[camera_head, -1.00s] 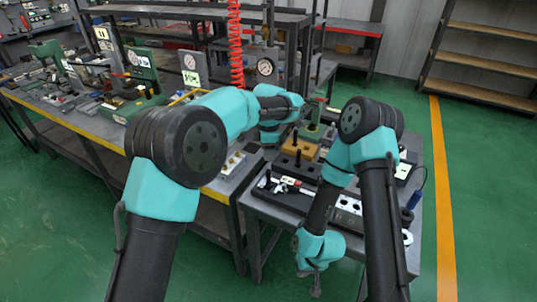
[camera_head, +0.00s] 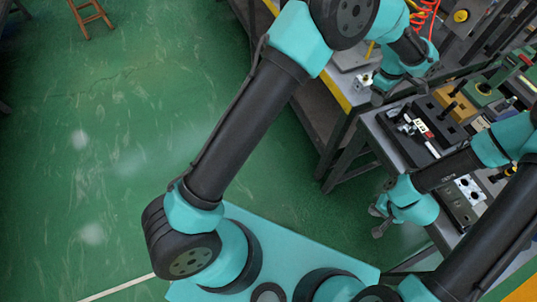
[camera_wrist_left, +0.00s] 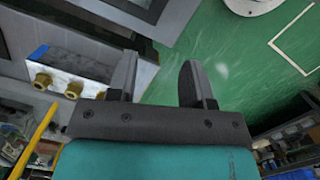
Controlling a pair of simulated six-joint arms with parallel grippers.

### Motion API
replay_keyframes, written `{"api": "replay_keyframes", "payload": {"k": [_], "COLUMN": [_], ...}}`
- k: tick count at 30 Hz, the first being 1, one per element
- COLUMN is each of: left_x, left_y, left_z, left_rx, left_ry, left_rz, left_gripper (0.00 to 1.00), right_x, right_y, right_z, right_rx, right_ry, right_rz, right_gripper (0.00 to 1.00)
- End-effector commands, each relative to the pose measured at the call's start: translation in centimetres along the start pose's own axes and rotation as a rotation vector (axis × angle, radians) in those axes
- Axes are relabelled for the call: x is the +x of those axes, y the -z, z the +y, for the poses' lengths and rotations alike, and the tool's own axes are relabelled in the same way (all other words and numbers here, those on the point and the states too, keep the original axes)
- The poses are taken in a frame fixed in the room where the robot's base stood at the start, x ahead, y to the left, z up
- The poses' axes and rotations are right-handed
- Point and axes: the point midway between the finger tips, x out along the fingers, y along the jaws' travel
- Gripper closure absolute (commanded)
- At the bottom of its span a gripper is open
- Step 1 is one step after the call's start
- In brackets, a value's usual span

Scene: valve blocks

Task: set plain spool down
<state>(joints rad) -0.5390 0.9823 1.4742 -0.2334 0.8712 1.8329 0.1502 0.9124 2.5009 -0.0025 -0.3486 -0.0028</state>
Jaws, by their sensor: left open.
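My left gripper (camera_head: 378,96) is open by the near bench's edge. A silver valve block (camera_wrist_left: 75,72) with brass fittings lies left of the fingers in that view. A small pale block (camera_head: 366,80) shows beside the left gripper in the head view. My right gripper (camera_head: 378,221) hangs low beside the small table; its jaw gap is too small to judge. I cannot pick out the plain spool in either view.
A black tray (camera_head: 409,147) with small parts lies on the small table. A black block (camera_head: 436,118) and a yellow block (camera_head: 456,102) with upright dark pegs stand behind it. A plate with holes (camera_head: 462,205) is near my right forearm. Open green floor (camera_head: 120,130) fills the left.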

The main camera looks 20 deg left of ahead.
Motion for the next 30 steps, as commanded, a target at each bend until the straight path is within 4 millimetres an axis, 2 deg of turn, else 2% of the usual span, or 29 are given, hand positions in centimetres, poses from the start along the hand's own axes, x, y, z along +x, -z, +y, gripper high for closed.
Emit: {"api": "replay_keyframes", "payload": {"k": [1,3,8,11,15,21,24,27,30], "left_x": [2.1,4.5,9.2,11.9,15.2,18.4,19.3,19.6,19.6], "left_y": [2.2,4.5,8.9,11.4,14.5,17.5,18.3,18.7,18.8], "left_z": [-1.4,-3.2,-7.8,-11.3,-17.4,-26.8,-31.6,-35.6,-38.3], "left_rx": [0.046,0.124,0.281,0.376,0.516,0.702,0.793,0.872,0.929], "left_ry": [0.005,-0.008,-0.046,-0.077,-0.133,-0.211,-0.241,-0.260,-0.269], "left_rz": [-0.024,-0.056,-0.111,-0.136,-0.155,-0.136,-0.109,-0.077,-0.051], "left_gripper": [0.54,0.54,0.54,0.54,0.54,0.54,0.54,0.54,0.54], "right_x": [0.0,0.0,0.0,0.0,0.0,0.0,0.0,0.0,0.0], "right_y": [0.0,0.0,0.0,0.0,0.0,0.0,0.0,0.0,0.0], "right_z": [0.0,0.0,0.0,0.0,0.0,0.0,0.0,0.0,0.0], "right_rx": [0.000,0.000,0.000,0.000,0.000,0.000,0.000,0.000,0.000], "right_ry": [0.000,0.000,0.000,0.000,0.000,0.000,0.000,0.000,0.000], "right_rz": [0.000,0.000,0.000,0.000,0.000,0.000,0.000,0.000,0.000], "right_gripper": [1.00,1.00,1.00,1.00,1.00,1.00,1.00,1.00,1.00]}}
